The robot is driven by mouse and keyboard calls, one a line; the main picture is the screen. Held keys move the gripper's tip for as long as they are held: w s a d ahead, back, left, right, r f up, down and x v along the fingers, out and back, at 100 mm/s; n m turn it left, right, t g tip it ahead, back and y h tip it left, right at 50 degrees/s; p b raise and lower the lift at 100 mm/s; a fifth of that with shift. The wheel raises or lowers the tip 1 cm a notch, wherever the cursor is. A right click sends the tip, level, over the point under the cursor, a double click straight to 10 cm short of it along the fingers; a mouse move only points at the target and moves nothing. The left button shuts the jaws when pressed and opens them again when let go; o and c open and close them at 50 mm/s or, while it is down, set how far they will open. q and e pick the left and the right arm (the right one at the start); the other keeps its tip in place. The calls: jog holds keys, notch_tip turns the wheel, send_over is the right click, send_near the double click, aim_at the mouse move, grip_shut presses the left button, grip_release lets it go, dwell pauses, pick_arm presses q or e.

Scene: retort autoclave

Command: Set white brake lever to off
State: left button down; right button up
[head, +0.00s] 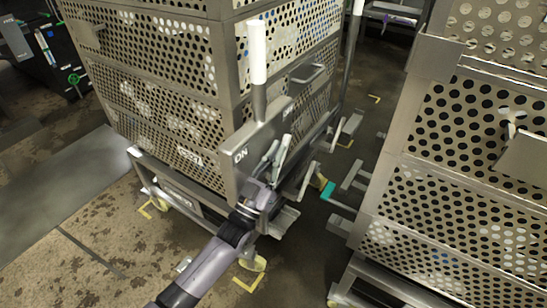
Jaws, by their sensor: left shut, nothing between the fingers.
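The white brake lever (257,52) stands upright at the near corner of the perforated metal cart, a white grip on a dark rod. The lever shows between the two labels. My left gripper (279,148) is shut and empty, in front of the plate's lower part, below the white grip and apart from it. My right gripper is not in view.
The perforated cart (150,85) stands on wheels. Another perforated cart (440,180) stands close on the right, leaving a narrow gap with a teal-ended pedal (328,190). A second white-topped lever (357,8) rises behind. Stained floor (90,245) is open at the lower left.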

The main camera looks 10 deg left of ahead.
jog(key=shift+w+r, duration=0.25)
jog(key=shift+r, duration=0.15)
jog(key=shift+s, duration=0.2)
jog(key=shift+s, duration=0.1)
